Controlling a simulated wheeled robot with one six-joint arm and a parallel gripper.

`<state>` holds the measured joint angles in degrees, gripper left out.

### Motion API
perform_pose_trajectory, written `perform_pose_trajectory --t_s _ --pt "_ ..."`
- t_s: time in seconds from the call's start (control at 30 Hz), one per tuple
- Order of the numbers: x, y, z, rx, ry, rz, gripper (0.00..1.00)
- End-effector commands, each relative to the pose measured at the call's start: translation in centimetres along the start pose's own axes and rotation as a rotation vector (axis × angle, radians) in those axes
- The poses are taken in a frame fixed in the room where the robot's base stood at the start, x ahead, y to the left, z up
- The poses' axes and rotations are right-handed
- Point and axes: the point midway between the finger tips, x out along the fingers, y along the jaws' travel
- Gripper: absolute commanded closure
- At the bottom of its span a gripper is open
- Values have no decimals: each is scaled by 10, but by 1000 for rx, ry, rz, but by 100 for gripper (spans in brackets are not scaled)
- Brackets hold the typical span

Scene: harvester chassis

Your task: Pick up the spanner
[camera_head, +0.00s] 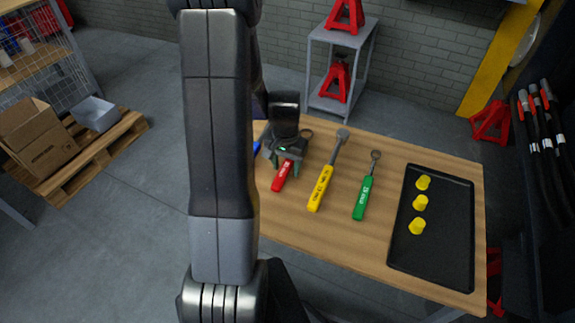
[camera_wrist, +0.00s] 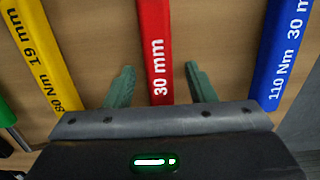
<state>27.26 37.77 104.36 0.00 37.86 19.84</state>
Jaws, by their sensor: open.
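A red-handled spanner (camera_head: 281,177) lies on the wooden table, with a dark ring end showing beyond my gripper. My gripper (camera_head: 285,164) is over its handle and hides part of it. In the wrist view the red handle (camera_wrist: 155,40), marked 30 mm, runs between the two green fingers of my gripper (camera_wrist: 160,82). The fingers are apart, with a gap on each side of the handle. A green-handled tool (camera_head: 363,199) with a ring end lies further right; its handle edge shows at the wrist view's left edge.
A yellow-handled tool (camera_head: 321,188) lies just right of the red one. A blue handle (camera_wrist: 283,55) lies on its other side. A black tray (camera_head: 449,236) with yellow pieces (camera_head: 420,203) sits at the table's right. Bare wood (camera_head: 330,233) lies in front of the tools.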

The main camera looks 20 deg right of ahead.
Motion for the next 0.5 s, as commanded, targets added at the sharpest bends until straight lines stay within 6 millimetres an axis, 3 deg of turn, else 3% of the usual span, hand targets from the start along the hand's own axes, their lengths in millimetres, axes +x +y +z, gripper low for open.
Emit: perform_pose_trajectory --t_s 0.13,0.37,0.5 --pt "0 0 0 0 0 0 52" --pt "0 0 0 0 0 0 97" --pt "-1 0 0 0 1 0 100"
